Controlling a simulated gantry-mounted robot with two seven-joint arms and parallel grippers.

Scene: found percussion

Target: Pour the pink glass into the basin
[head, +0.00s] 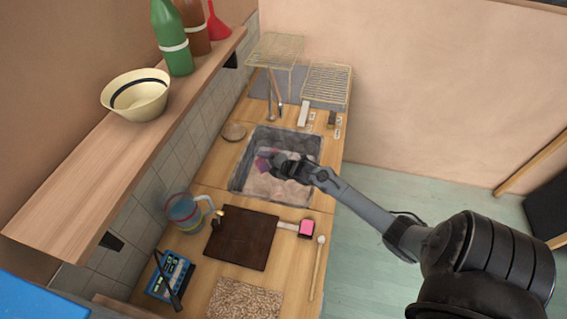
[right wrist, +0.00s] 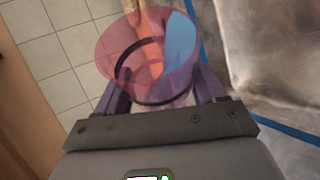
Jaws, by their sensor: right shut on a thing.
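The pink glass (right wrist: 112,55) is see-through, with a dark band around it. In the right wrist view it sits between the two purple fingers of my right gripper (right wrist: 160,92), which is shut on it. In the head view the right gripper (head: 277,161) is over the grey basin (head: 237,176), and the glass (head: 263,164) shows small and purplish-pink at its tip, towards the basin's left side. Its exact tilt and its contents are too small to tell. The left gripper is not in view.
A dark board (head: 240,238), a clear jug (head: 184,212) and a blue device (head: 170,276) lie in front of the basin. A brown dish (head: 234,131) is at its left and wire racks (head: 326,82) behind. A wooden shelf (head: 125,150) with a bowl (head: 137,98) and bottles overhangs the left.

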